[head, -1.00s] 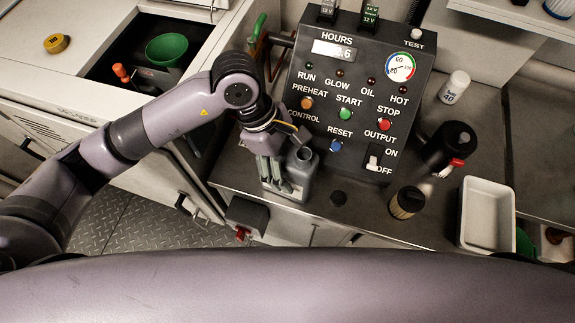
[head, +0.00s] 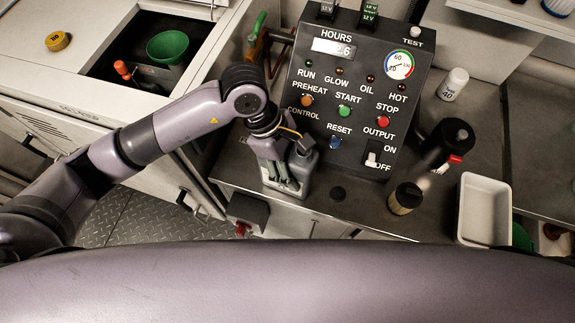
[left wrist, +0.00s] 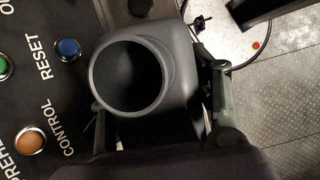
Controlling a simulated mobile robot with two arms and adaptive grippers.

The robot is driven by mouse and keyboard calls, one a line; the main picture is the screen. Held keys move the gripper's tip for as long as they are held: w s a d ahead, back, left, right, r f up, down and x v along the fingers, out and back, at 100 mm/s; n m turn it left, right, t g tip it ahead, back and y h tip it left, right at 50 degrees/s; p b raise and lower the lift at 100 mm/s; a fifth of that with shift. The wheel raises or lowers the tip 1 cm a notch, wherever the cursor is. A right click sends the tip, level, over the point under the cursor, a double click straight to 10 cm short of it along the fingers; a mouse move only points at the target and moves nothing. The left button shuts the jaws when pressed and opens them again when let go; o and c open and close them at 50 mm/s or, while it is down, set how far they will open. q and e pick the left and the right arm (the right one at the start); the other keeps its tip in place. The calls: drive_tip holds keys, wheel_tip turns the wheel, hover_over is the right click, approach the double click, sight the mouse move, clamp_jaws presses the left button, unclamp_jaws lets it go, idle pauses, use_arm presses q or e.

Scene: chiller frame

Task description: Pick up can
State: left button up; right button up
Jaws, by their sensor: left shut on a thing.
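The can is a grey container (head: 303,168) with a round open neck, standing upright on the dark bench in front of the control panel. In the left wrist view the can (left wrist: 130,80) fills the middle, its dark opening facing the camera. My left gripper (head: 282,183) is shut on the can, with its fingers along the can's sides; the fingers also show in the left wrist view on either side of the can. The gripper hides part of the can in the head view. My right gripper is not in view.
The control panel (head: 350,95) rises directly behind the can. A small black cap (head: 338,193) lies right of it. A filter (head: 405,199), a black cylinder (head: 447,145) and a white tray (head: 484,210) stand further right. A green funnel (head: 167,47) sits in the left recess.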

use_arm(q)
drive_tip(key=c, duration=0.6)
drive_tip(key=shift+c, duration=0.6)
drive_tip(key=shift+r, duration=0.1)
